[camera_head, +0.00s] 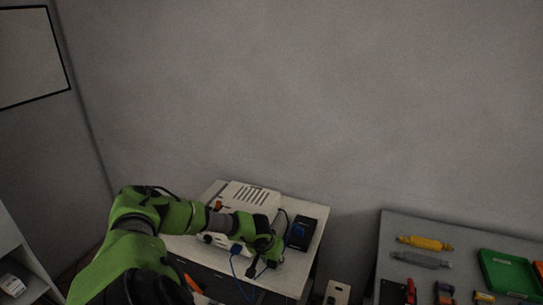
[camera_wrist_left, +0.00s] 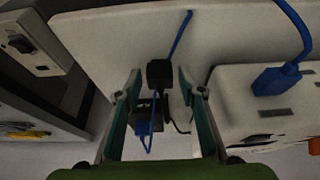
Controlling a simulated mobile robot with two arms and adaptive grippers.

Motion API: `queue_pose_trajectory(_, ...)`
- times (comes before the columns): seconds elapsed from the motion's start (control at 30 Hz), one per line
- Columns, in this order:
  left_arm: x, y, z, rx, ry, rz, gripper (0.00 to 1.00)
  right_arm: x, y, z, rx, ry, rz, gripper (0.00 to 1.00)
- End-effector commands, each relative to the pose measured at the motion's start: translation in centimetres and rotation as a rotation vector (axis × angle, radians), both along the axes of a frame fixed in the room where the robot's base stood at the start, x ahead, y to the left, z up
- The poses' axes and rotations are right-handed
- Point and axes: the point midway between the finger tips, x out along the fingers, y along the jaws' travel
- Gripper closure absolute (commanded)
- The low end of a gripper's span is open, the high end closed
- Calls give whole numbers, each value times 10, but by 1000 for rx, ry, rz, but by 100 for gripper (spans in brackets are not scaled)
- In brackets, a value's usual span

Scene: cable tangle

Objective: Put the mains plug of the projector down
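The white projector (camera_head: 250,196) sits on the pale table. My left arm reaches across in front of it. My left gripper (camera_wrist_left: 160,90) is over the table's front part, its fingers spread apart. A black plug (camera_wrist_left: 159,72) shows between the fingertips in the wrist view, with a visible gap on each side. A small black piece (camera_head: 251,272), seemingly this plug, shows just below the gripper in the head view. A black cable runs near it. I cannot tell whether the plug rests on the table. My right gripper is in neither view.
A blue connector (camera_wrist_left: 278,80) with a blue cable is at the projector. A black box (camera_head: 303,232) lies at the table's right. A pale socket block (camera_head: 337,292) stands beyond the right edge. A grey table (camera_head: 398,228) holds tools and a green tray (camera_head: 508,272).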

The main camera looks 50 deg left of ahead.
Motion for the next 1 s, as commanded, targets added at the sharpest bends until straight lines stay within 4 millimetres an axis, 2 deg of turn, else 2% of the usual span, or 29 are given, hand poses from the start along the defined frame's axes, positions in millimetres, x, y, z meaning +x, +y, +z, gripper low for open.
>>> queue_pose_trajectory(0.43, 0, 0, 7, 0, 0, 0, 60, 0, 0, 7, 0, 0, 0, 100)
queue_pose_trajectory(0.47, -1, 0, 7, 1, -1, -1, 60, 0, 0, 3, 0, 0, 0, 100)
queue_pose_trajectory(0.67, -11, -5, 33, 4, 0, -2, 60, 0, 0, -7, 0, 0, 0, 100)
queue_pose_trajectory(1.0, -32, -19, 92, 2, -1, -1, 60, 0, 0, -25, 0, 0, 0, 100)
